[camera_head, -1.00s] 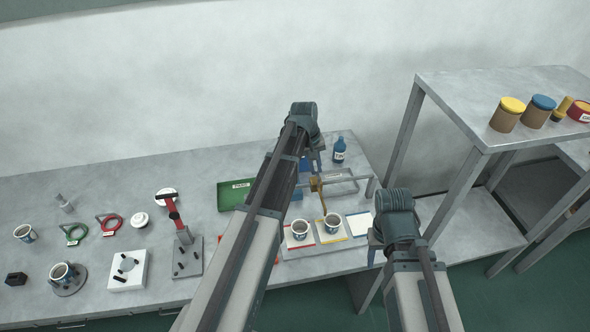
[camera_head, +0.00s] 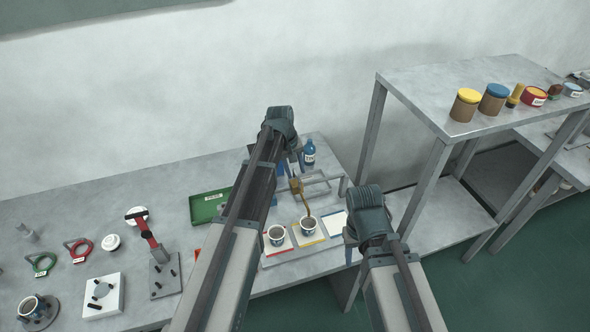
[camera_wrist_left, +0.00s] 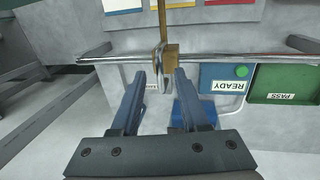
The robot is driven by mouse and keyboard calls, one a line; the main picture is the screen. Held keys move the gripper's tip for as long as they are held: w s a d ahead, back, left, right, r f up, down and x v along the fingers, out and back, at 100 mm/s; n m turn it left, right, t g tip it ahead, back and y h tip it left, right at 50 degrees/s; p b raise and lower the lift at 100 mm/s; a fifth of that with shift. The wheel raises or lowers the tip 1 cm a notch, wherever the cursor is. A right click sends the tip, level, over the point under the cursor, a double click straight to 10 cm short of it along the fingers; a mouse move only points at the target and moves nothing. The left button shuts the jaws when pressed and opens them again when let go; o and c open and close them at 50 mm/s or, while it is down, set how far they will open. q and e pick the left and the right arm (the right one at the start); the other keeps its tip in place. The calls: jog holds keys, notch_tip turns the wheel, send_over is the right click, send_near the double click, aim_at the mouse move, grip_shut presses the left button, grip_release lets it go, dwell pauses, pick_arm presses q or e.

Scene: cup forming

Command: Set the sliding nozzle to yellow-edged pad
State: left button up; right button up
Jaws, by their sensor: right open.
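The brass sliding nozzle (camera_head: 296,187) sits on a metal rail frame, and its spout reaches down over the cup (camera_head: 308,223) on the yellow-edged pad (camera_head: 322,238). In the left wrist view the nozzle block (camera_wrist_left: 172,54) and a small grey tab are on the rail just beyond my left fingertips. My left gripper (camera_wrist_left: 161,75) is open, its fingers apart on either side of the tab; contact cannot be told. My arm partly hides it in the head view. My right gripper (camera_head: 350,243) is open and empty beside the white pad's right side.
A cup (camera_head: 277,235) stands on the red-edged pad, left of the yellow one. A blue-edged pad (camera_head: 334,222) is bare. A blue bottle (camera_head: 309,153) stands behind the rail. A green tray (camera_head: 210,205) lies left. A shelf (camera_head: 470,85) rises at right.

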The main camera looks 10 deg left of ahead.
pick_arm(q)
jog(key=shift+r, duration=0.15)
notch_tip(320, 180, up, 13)
jog(key=s+a+p, duration=0.1)
jog(key=a+p, duration=0.1)
jog(key=p, duration=1.1)
jog(key=shift+s+a+r+p, duration=0.15)
jog(key=shift+s+p, duration=0.1)
jog(key=shift+p, duration=0.05)
jog(key=s+d+f+m+y+b, duration=0.1)
jog(key=s+d+f+m+b, duration=0.2)
jog(key=s, duration=0.5)
jog(key=s+d+f+m+g+y+b, duration=0.1)
jog(key=s+d+f+m+b, duration=0.2)
jog(key=s+d+f+b, duration=0.3)
jog(key=s+d+f+m+y+b, duration=0.1)
jog(key=s+d+f+m+b, duration=0.3)
jog(key=s, duration=0.8)
jog(key=shift+d+f+b, duration=0.2)
jog(key=shift+f+b, duration=0.55)
jog(key=shift+f, duration=0.15)
